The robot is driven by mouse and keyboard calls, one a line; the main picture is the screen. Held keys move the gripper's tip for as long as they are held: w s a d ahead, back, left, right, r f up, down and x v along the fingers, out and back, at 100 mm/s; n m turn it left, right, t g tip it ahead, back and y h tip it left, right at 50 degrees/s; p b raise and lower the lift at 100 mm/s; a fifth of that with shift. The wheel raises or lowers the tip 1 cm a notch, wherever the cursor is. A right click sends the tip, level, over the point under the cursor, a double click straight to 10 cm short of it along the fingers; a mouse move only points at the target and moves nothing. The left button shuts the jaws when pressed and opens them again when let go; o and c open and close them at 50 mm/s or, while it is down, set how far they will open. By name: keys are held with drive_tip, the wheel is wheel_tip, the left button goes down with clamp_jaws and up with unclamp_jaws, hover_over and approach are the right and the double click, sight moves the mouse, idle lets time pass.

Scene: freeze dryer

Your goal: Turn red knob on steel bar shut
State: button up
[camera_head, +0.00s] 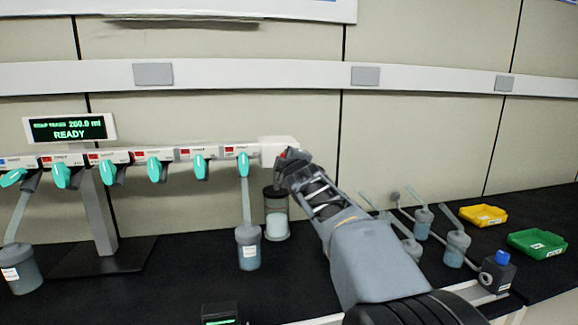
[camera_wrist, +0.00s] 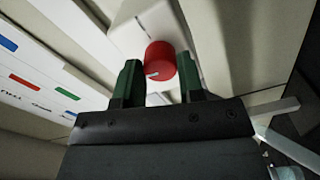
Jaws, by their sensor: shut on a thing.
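The red knob (camera_wrist: 160,62) sits on the white end block (camera_wrist: 145,25) of the bar in the wrist view. It has a white mark low on its face. My gripper (camera_wrist: 161,78) is shut on the knob, one dark green finger on each side of it. In the head view my gripper (camera_head: 288,160) reaches the right end of the bar (camera_head: 272,149), and it hides most of the knob there. The bar carries several teal valve handles (camera_head: 243,164) in a row to the left.
More flasks (camera_head: 457,247), a yellow tray (camera_head: 483,215) and a green tray (camera_head: 537,243) stand at the right. A display (camera_head: 69,129) reads READY.

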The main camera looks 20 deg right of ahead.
drive_tip(key=shift+n, duration=0.6)
drive_tip(key=o, duration=0.9)
drive_tip(key=p+v, duration=0.2)
drive_tip(key=v, duration=1.2)
drive_tip(key=shift+d, duration=0.15)
